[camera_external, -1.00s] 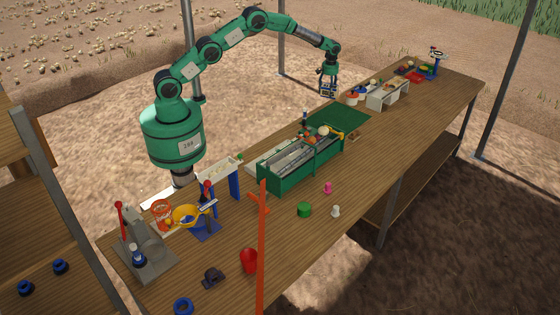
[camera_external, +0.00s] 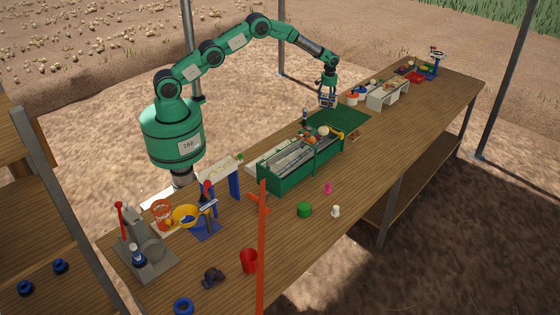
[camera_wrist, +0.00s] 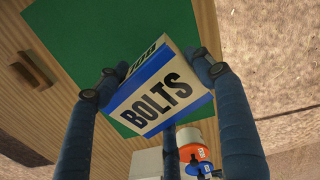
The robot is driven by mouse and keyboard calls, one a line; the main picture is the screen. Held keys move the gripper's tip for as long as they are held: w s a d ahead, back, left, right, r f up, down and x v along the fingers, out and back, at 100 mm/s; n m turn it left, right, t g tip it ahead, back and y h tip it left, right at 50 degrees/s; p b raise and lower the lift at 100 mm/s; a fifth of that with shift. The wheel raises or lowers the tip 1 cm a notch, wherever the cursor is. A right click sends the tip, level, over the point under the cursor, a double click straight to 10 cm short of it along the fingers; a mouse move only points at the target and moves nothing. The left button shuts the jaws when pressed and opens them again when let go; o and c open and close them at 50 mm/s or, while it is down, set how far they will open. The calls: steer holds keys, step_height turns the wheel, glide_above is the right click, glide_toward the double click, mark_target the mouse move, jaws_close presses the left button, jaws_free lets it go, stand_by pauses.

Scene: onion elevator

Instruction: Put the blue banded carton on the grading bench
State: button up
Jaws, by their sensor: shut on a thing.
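The blue banded carton (camera_wrist: 160,95), white with blue bands and the word BOLTS, is between my gripper's fingers in the wrist view. My gripper (camera_external: 327,103) is shut on it, one fingertip at each side. In the external view the carton is small and partly hidden by the fingers. It appears held above the far edge of the long wooden bench (camera_external: 400,150), close to the green mat (camera_external: 345,117). In the wrist view the green mat (camera_wrist: 80,30) lies behind the carton. I cannot tell the exact gap below it.
A green divided bin (camera_external: 290,180) with produce stands left of the mat. A white stand (camera_external: 387,96) and an orange-and-white container (camera_external: 352,98) stand to its right. A small bottle (camera_external: 305,117) is by the mat's left corner. The mat's middle looks clear.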

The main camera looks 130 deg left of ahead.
mark_target(328, 96)
steer(key=shift+f, duration=2.35)
steer(key=shift+f, duration=0.1)
steer(key=shift+f, duration=1.8)
steer(key=shift+f, duration=0.15)
steer(key=o, duration=1.4)
step_height(328, 96, up, 12)
steer(key=shift+r, duration=0.15)
